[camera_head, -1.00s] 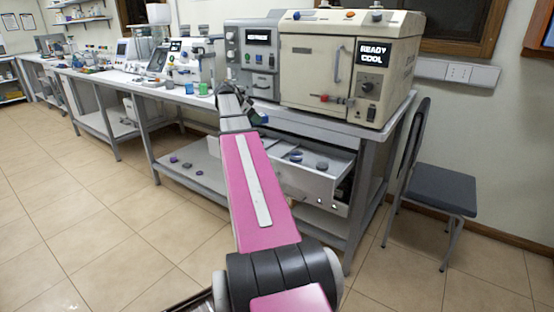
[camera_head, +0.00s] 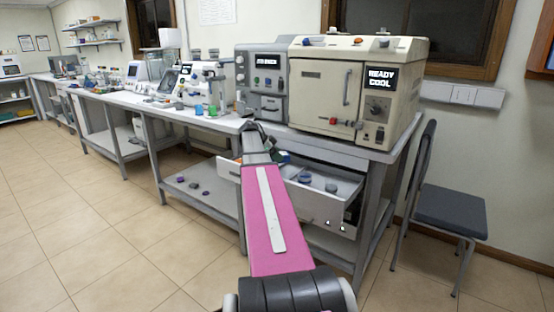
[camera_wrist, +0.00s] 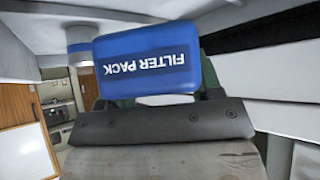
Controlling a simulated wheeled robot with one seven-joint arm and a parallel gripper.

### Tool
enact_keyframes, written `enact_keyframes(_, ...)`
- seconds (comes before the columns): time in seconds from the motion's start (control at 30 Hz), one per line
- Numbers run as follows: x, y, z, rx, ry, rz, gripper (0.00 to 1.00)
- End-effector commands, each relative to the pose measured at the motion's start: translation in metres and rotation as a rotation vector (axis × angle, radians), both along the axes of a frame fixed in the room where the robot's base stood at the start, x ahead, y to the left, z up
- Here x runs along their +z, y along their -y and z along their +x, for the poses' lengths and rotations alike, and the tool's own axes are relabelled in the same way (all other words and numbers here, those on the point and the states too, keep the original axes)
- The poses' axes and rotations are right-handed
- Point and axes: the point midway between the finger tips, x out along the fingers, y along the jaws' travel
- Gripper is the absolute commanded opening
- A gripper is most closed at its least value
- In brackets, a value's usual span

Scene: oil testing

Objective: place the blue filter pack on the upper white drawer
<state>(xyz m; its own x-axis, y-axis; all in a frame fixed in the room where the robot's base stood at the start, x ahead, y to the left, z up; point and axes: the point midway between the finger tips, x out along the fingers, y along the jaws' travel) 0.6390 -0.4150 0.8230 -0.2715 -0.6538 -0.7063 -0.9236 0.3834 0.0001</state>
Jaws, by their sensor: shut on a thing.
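The blue filter pack (camera_wrist: 148,62) fills the upper middle of the wrist view, its white "FILTER PACK" lettering upside down. My gripper (camera_wrist: 160,112) is shut on it. In the head view my gripper is small and dark, mostly hidden by my arm, near the table's front edge just above and behind the drawer area. The white drawer (camera_head: 318,207) under the bench stands pulled out, with a few dark round items inside. Part of its left side is hidden behind my arm. I cannot tell whether the pack touches the drawer.
A beige oven (camera_head: 345,85) showing "READY COOL" and a grey instrument (camera_head: 262,80) stand on the bench (camera_head: 165,105) above. A dark chair (camera_head: 450,210) stands at the right. Small dark items (camera_head: 193,186) lie on the lower shelf. The floor at the left is clear.

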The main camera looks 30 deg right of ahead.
Motion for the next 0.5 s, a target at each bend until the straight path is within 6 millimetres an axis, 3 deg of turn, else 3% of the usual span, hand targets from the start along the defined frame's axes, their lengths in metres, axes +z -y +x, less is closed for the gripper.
enact_keyframes(0.1,-0.014,0.000,0.000,0.001,-0.001,0.000,0.28)
enact_keyframes(0.5,-0.017,0.000,0.000,0.000,0.000,0.000,0.28)
